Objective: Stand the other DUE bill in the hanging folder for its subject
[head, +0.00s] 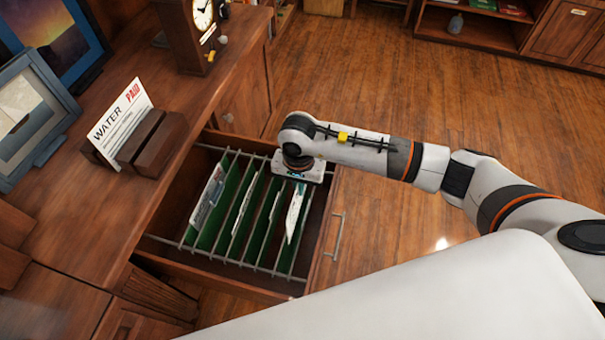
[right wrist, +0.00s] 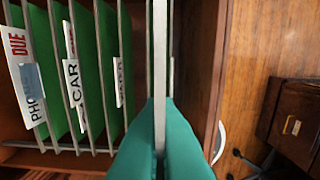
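My right gripper (head: 300,187) points down into the right end of the open drawer. Its teal fingers (right wrist: 160,145) look closed on a thin upright sheet (right wrist: 160,60), seen edge-on in the right wrist view. In the head view this looks like a white bill (head: 293,218), low among the rails; its print cannot be read. Green hanging folders (head: 228,190) fill the drawer. A DUE bill (right wrist: 15,45) stands at the PHONE label (right wrist: 33,95). A CAR label (right wrist: 73,83) follows, then a partly hidden label (right wrist: 119,82). My left gripper is out of view.
A WATER bill marked PAID (head: 122,118) stands in a wooden holder (head: 160,143) on the desk. A clock (head: 185,35) and picture frames (head: 30,110) are also there. The drawer front (head: 325,225) is close to the right gripper.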

